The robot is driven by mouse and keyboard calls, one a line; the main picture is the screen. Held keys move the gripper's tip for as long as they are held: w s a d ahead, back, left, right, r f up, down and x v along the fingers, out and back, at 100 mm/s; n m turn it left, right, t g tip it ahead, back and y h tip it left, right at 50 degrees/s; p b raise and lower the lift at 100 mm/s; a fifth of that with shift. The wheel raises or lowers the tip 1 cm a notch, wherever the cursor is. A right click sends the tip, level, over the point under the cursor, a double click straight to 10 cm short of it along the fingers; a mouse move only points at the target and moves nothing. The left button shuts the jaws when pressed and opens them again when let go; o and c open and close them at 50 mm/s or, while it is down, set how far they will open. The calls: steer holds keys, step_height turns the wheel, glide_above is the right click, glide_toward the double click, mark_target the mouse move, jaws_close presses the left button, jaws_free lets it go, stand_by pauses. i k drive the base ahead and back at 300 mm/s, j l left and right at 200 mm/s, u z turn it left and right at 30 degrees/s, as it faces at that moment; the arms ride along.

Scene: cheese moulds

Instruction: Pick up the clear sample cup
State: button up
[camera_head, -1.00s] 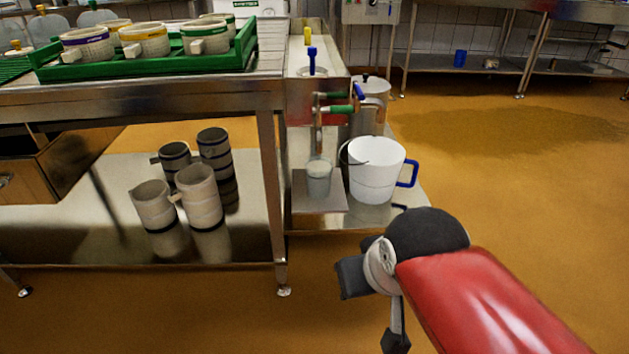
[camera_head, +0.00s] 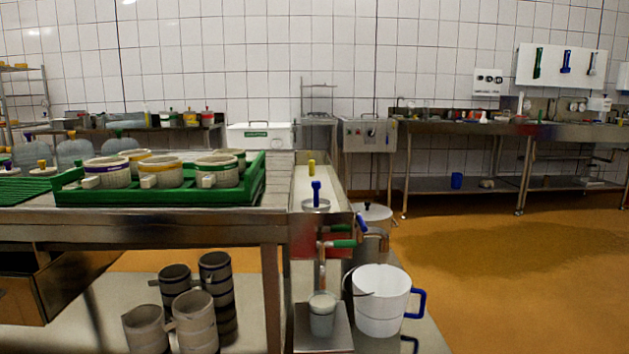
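A small, pale, see-through cup (camera_head: 321,316), which looks like the clear sample cup, stands upright on a small metal shelf (camera_head: 336,342) low at the middle. It is under the pipe below the taps with green and blue handles (camera_head: 341,243). A white bucket-like jug (camera_head: 379,312) with a blue handle stands close to its right. My gripper is out of view.
A steel table (camera_head: 140,228) at left bears a green tray (camera_head: 240,193) of several round moulds. Several grey jugs (camera_head: 196,322) stand on its lower shelf. Orange floor (camera_head: 500,290) is open at right. Steel counters (camera_head: 480,127) line the back wall.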

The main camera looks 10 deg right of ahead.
mark_target(322, 305)
steer(key=i+l+u, duration=0.1)
steer(key=l+u, duration=0.35)
steer(key=l, duration=1.95)
